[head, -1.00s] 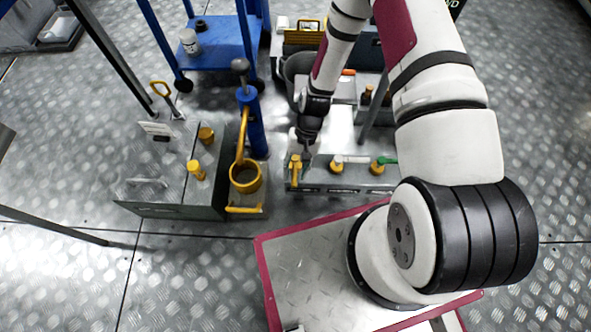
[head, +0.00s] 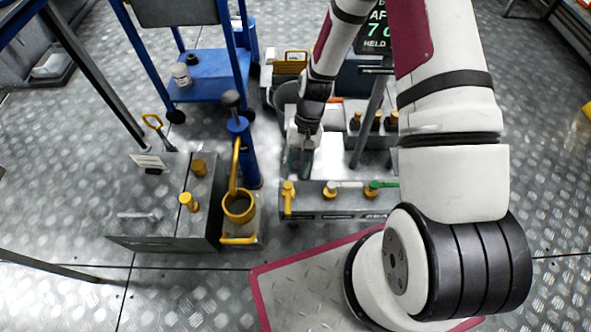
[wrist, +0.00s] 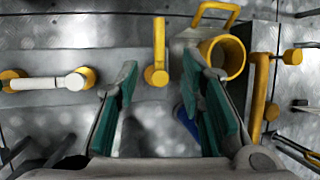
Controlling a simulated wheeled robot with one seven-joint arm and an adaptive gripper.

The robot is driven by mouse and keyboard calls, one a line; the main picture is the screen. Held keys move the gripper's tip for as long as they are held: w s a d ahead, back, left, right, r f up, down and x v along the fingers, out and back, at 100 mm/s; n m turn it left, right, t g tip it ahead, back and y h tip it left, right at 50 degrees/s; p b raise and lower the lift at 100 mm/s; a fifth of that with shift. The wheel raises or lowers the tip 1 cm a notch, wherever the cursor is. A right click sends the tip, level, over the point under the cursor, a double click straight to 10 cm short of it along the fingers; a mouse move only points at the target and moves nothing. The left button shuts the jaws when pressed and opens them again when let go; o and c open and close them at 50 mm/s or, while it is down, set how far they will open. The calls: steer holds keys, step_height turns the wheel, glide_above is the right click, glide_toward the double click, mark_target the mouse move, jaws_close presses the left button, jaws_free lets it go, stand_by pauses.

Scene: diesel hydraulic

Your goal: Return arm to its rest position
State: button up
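My arm reaches from its base at the lower right toward the back of the scene. My gripper (head: 300,160) hangs just behind the grey valve block (head: 335,210) in the head view. In the wrist view the green-padded fingers of my gripper (wrist: 160,65) stand apart with nothing between them. The yellow lever (head: 287,198) on the block's left end shows beyond the fingertips in the wrist view (wrist: 157,60). No contact with it is visible.
A white lever (head: 346,184) and a green lever (head: 382,184) sit farther right on the block. A blue pump column (head: 243,150) and yellow pitcher (head: 239,208) stand left, beside a grey tank (head: 150,225). A blue cart (head: 210,75) stands behind.

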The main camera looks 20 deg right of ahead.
stand_by(0.3)
steer(key=s+d+r+n+t+h, duration=0.1)
steer(key=s+d+r, duration=0.1)
steer(key=r, duration=1.1)
steer(key=s+d+r+n+t+h, duration=0.1)
steer(key=s+r+h, duration=0.1)
steer(key=r, duration=1.1)
steer(key=s+d+r+n+t, duration=0.1)
steer(key=s+r, duration=0.6)
steer(key=s, duration=0.4)
steer(key=s+r+t, duration=0.1)
steer(key=s+r, duration=0.6)
steer(key=s, duration=0.3)
step_height(320, 180, up, 30)
steer(key=t+p, duration=0.3)
steer(key=p, duration=2.5)
steer(key=shift+s+d+t+p, duration=0.15)
steer(key=shift+d+t+p, duration=0.2)
steer(key=shift+t, duration=0.05)
steer(key=shift+a+r, duration=0.1)
